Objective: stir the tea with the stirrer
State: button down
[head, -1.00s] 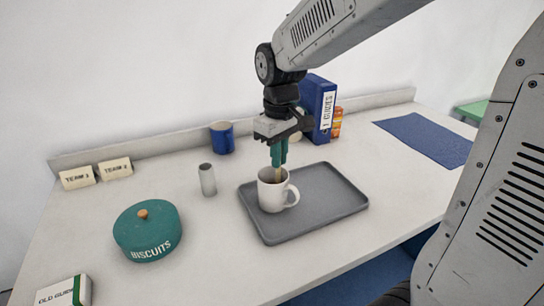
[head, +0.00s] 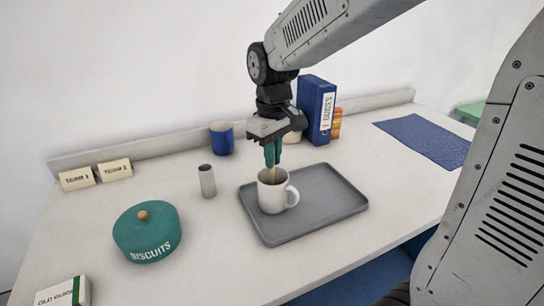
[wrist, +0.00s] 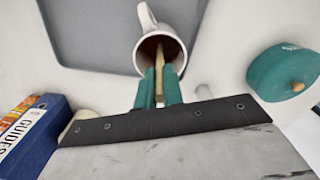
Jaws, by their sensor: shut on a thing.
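A white mug (head: 271,197) with dark tea in it stands upright on a grey tray (head: 320,210), its handle to the right. My gripper (head: 272,158) is directly above the mug, pointing down, with its green fingertips close over the rim. It is shut on a thin wooden stirrer (head: 273,174), whose lower end is inside the mug. In the wrist view the stirrer (wrist: 159,75) runs from between the green fingers into the mug (wrist: 163,31). The stirrer's tip is hidden in the mug.
A grey cylinder (head: 207,181) stands left of the tray. A green biscuit tin (head: 147,235), a blue mug (head: 221,139), name cards (head: 115,170) and a blue binder (head: 315,110) stand around. A blue mat (head: 425,140) lies at right. The tray's right side is bare.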

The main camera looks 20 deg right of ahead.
jog(key=shift+r, duration=4.5)
